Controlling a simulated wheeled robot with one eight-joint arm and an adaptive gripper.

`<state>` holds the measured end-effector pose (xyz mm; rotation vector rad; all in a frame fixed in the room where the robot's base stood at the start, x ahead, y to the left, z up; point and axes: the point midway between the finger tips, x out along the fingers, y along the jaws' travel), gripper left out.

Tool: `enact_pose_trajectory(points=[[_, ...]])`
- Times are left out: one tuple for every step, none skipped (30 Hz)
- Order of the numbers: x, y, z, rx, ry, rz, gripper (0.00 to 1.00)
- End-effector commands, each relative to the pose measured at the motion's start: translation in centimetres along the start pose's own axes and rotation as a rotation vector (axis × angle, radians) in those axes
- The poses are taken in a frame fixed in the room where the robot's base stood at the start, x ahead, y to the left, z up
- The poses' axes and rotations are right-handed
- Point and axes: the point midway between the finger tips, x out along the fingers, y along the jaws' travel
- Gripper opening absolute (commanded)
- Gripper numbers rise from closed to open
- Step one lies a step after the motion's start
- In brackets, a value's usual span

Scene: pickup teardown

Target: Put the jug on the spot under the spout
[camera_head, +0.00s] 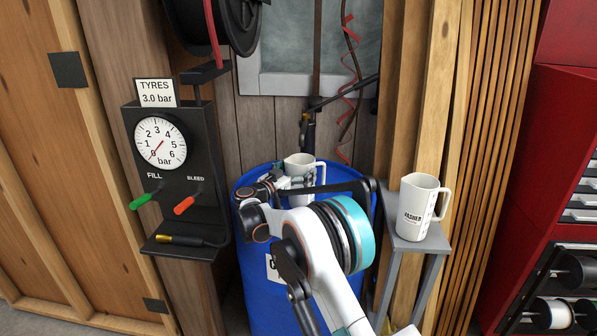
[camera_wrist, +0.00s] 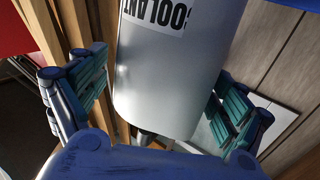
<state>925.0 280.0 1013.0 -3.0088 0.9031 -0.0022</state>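A white jug (camera_head: 300,171) stands upright over the top of the blue barrel, with its handle towards the right. My arm hides its lower part, so its base contact is unclear. In the wrist view the jug (camera_wrist: 180,70) shows an upside-down COOLANT label. My gripper (camera_wrist: 160,95) is open with its fingers on either side of this jug. A narrow gap shows at the left finger; the right finger is very close. A black spout (camera_head: 307,125) hangs above and behind the jug. The spot under it is hidden.
A second white jug, marked WASHER (camera_head: 418,208), stands on a grey stand (camera_head: 411,245) right of the blue barrel (camera_head: 262,305). A tyre gauge panel (camera_head: 161,143) with a shelf is on the left. A red cabinet (camera_head: 560,130) is on the right.

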Motion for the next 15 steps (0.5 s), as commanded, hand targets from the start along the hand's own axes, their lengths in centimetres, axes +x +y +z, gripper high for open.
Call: enact_pose_trajectory(points=[[0.0,0.0,0.0,0.0,0.0,0.0,0.94],[0.0,0.0,0.0,0.0,0.0,0.0,0.94],[0.0,0.0,0.0,0.0,0.0,0.0,0.94],[0.0,0.0,0.0,0.0,0.0,0.0,0.94],[0.0,0.0,0.0,0.0,0.0,0.0,0.94],[0.0,0.0,0.0,0.0,0.0,0.0,0.94],[0.0,0.0,0.0,0.0,0.0,0.0,0.94],[0.0,0.0,0.0,0.0,0.0,0.0,0.94],[0.0,0.0,-0.1,0.0,0.0,0.0,0.94],[0.0,0.0,-0.1,0.0,0.0,0.0,0.94],[0.0,0.0,-0.2,0.0,0.0,0.0,0.94],[-0.1,0.0,-0.4,0.0,0.0,0.0,0.94],[-0.4,-0.1,-0.3,0.0,0.0,-0.001,0.94],[-0.8,-0.1,-0.3,0.0,0.0,-0.002,0.94],[-1.3,-0.1,-0.4,0.0,0.0,-0.002,0.94]])
